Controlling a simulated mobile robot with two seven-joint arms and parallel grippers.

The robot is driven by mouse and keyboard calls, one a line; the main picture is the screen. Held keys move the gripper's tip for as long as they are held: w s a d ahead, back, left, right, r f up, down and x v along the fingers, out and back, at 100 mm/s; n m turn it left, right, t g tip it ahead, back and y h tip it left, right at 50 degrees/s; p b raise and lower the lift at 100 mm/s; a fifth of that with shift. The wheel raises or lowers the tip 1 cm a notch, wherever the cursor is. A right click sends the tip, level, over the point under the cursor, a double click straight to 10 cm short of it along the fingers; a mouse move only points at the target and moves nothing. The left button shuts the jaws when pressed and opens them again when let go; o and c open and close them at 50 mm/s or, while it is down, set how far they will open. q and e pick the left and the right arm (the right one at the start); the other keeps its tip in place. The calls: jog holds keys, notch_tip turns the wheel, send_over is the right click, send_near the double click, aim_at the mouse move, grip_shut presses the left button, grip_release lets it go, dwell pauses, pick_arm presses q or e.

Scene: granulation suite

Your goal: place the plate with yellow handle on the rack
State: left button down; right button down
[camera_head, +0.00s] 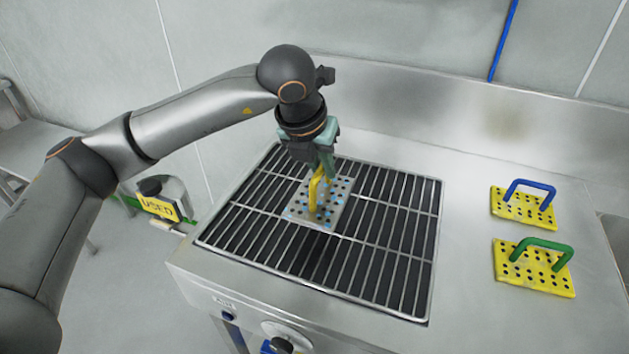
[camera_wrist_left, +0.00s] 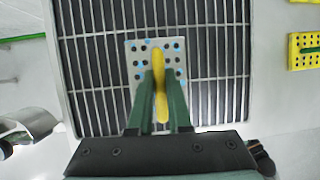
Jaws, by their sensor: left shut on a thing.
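The grey perforated plate (camera_head: 332,207) has a yellow handle (camera_head: 314,190) and some blue-rimmed holes. My right gripper is not in view.
A yellow plate with a blue handle (camera_head: 522,207) and a yellow plate with a green handle (camera_head: 534,268) sit on the steel counter (camera_head: 470,290) right of the rack. A container labelled USED (camera_head: 160,207) stands left of the counter. A wall rises behind.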

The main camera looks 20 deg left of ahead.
pick_arm(q)
jog(key=a+f, duration=0.1)
jog(key=w+f, duration=0.1)
jog(key=shift+w+a+f, duration=0.3)
jog(key=shift+a+f, duration=0.05)
jog(key=shift+a, duration=0.05)
jog(key=shift+w+a+f, duration=0.1)
jog(key=shift+a+f, duration=0.05)
jog(key=shift+f, duration=1.6)
jog(key=shift+f, duration=0.1)
jog(key=c, duration=0.8)
grip_release()
jog(key=shift+c, duration=0.2)
jog(key=shift+r, duration=0.2)
jog(key=v, duration=1.1)
jog(key=shift+s+r, duration=0.3)
jog(key=shift+r, duration=0.05)
